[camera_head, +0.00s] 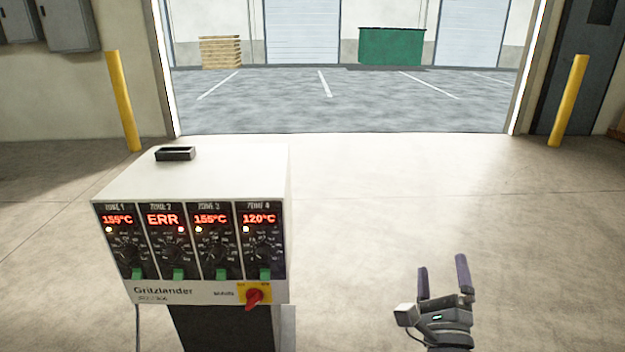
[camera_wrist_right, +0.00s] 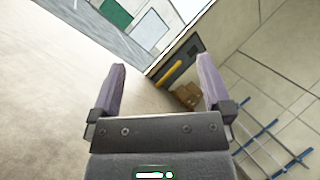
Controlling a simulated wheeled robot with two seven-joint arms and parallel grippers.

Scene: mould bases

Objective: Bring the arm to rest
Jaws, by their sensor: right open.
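My right gripper (camera_head: 443,277) is at the lower right of the head view, fingers pointing up and apart, with nothing between them. It stands clear to the right of the control cabinet and touches nothing. In the right wrist view the two purple fingers of the gripper (camera_wrist_right: 160,88) are spread wide and empty. The white control cabinet (camera_head: 205,292) has four zone displays; zone 2 reads ERR with a red light, and the others show temperatures. A red rotary switch (camera_head: 254,297) sits on a yellow plate at its lower right. My left gripper is not in view.
A black handle (camera_head: 175,153) lies on the cabinet top. Yellow posts (camera_head: 123,100) and (camera_head: 568,100) flank the open doorway. Outside are a green dumpster (camera_head: 391,46) and a pallet stack (camera_head: 220,52). Cardboard boxes (camera_wrist_right: 187,96) show in the wrist view. Floor around the right gripper is clear.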

